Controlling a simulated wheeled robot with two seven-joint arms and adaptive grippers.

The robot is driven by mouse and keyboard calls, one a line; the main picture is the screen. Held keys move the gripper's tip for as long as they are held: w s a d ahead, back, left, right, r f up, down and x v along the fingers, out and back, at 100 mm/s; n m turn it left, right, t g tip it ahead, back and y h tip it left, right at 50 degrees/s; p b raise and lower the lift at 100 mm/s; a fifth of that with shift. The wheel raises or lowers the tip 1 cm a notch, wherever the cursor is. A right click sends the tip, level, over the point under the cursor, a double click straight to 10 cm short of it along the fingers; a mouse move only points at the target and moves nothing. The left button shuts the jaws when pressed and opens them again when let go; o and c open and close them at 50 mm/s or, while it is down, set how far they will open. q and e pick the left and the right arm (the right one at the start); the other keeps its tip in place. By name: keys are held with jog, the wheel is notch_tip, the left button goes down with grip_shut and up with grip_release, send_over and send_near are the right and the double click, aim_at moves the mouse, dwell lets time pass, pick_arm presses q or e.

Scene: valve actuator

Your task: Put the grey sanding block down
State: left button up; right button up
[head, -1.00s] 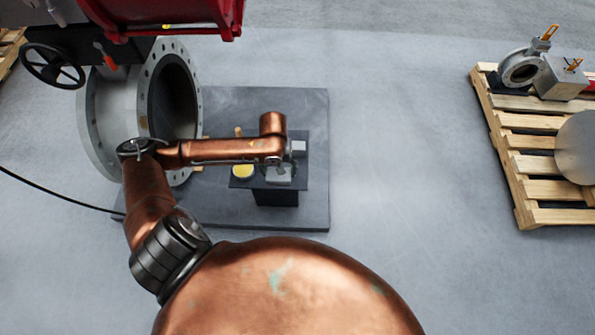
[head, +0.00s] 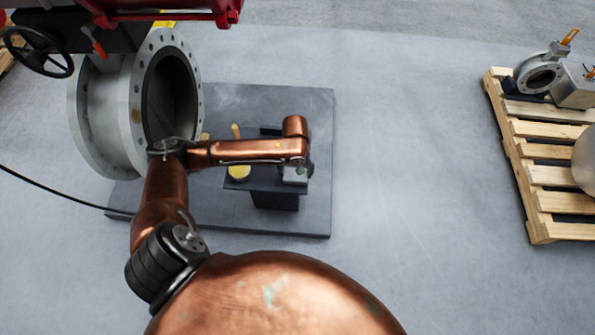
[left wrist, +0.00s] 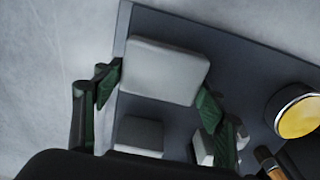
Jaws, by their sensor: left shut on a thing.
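My left gripper (left wrist: 160,85) is shut on the grey sanding block (left wrist: 165,70), a pale rounded block between its green finger pads in the left wrist view. The block is over the dark top of a small stand (head: 262,181). I cannot tell whether it touches that top. In the head view the left gripper (head: 303,170) is at the stand's right end, mostly hidden by my copper arm, with the pale block (head: 294,176) partly showing below. My right gripper is not in view.
A yellow round pad (head: 239,172) lies at the stand's left end. A darker block (left wrist: 138,134) and a small pale block (left wrist: 204,147) are near the gripper. The large flanged valve body (head: 105,115) stands left. A pallet (head: 530,170) is far right, with clear floor between.

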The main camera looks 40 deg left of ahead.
pick_arm(q)
jog(key=shift+r, duration=0.15)
jog(key=o, duration=0.8)
jog(key=shift+o, duration=1)
